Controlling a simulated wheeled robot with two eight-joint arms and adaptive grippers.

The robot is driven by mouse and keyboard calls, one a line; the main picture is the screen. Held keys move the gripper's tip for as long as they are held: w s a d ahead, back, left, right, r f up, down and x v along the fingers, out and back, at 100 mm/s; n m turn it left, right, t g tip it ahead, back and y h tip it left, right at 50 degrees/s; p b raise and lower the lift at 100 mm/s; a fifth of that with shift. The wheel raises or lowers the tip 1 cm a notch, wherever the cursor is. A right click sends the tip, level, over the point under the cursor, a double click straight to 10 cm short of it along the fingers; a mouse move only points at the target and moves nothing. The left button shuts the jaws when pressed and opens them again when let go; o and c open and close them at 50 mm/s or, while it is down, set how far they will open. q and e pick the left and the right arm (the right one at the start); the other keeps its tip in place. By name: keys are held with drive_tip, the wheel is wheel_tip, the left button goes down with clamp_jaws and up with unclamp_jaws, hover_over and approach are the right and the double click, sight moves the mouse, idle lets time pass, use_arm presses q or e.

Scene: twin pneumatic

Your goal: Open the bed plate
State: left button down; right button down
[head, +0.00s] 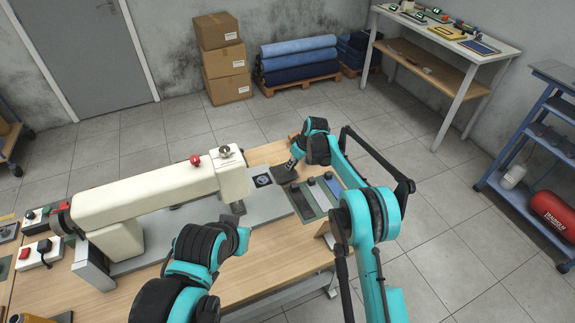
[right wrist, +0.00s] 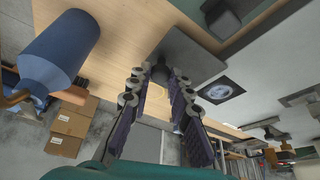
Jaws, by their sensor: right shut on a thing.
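The cream sewing machine (head: 150,205) stands on the wooden table with its head end over a grey bed. A dark grey plate (head: 283,175), which looks like the bed plate, is at the bed's far right end; it also shows in the right wrist view (right wrist: 190,58). My right gripper (head: 291,165) is over this plate. In the right wrist view its fingers (right wrist: 161,75) are closed around a small dark knob at the plate's edge. Whether the plate is lifted or flat is hard to tell. My left arm is bent in front of the machine; its gripper is hidden.
A dark square patch with a pale round mark (head: 262,181) lies beside the plate. A green mat with dark pieces (head: 305,203) lies at the right. A blue cylinder (right wrist: 60,48) is close to the right gripper. Control boxes (head: 38,257) sit at the table's left.

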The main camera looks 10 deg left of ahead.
drive_tip(key=c, duration=1.4)
unclamp_jaws()
drive_tip(key=shift+o, duration=0.2)
drive_tip(key=v, duration=1.2)
drive_tip(key=shift+w, duration=0.1)
